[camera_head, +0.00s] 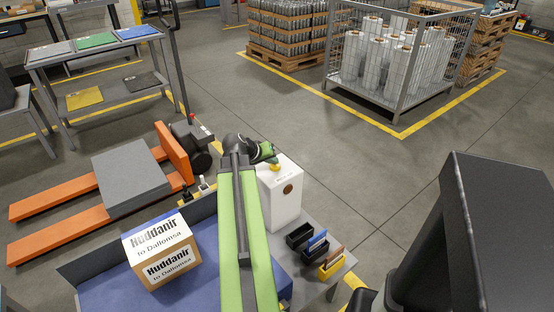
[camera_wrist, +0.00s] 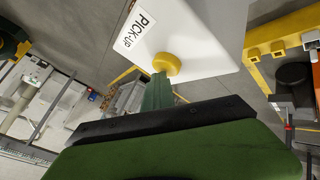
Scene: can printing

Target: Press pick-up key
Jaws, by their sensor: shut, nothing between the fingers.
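The pick-up key is a round yellow button (camera_head: 275,167) on a white box (camera_head: 285,203) just right of my green arm. In the wrist view the yellow button (camera_wrist: 167,64) sits beside a label (camera_wrist: 135,30) reading "PICK-UP" on the white box (camera_wrist: 205,35). My gripper (camera_head: 268,153) is shut and empty, over the top of the box. In the wrist view the green tip of my gripper (camera_wrist: 159,82) overlaps the button's lower edge. I cannot tell whether it touches or presses the button.
A cardboard box (camera_head: 160,248) labelled "Huddanir to Dallomsa" stands on the blue surface (camera_head: 120,290) at left. An orange pallet truck (camera_head: 170,150) is behind at left. Open floor (camera_head: 350,165) lies behind the white box.

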